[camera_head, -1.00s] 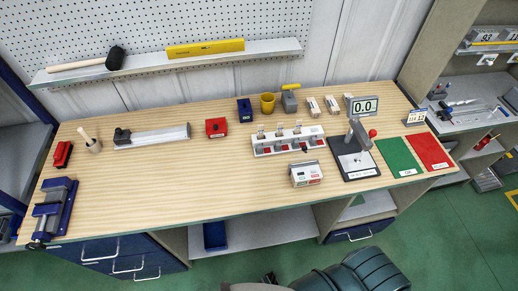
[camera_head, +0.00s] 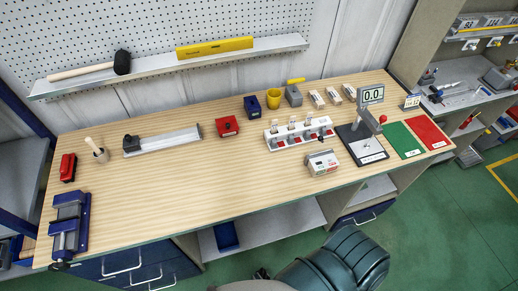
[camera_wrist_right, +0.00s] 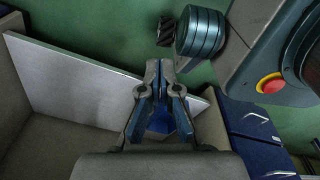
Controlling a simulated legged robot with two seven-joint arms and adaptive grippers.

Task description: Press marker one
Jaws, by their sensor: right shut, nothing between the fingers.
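A white rack (camera_head: 298,134) with several upright light pieces and red parts along its front stands on the right half of the wooden bench in the head view. I see no label that tells which thing is marker one. A small white device with a panel (camera_head: 322,163) sits in front of the rack. A black press-like stand with a lever (camera_head: 362,140) is to its right. My right gripper (camera_wrist_right: 161,68) shows in the right wrist view, shut and empty, above the floor and low shelf, away from the bench top. My left gripper is not in view.
Green (camera_head: 401,140) and red (camera_head: 428,133) mats lie at the right end. A blue vise (camera_head: 70,225) is at the front left. A red box (camera_head: 227,126) and yellow cup (camera_head: 266,94) stand behind. The bench's front middle is clear.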

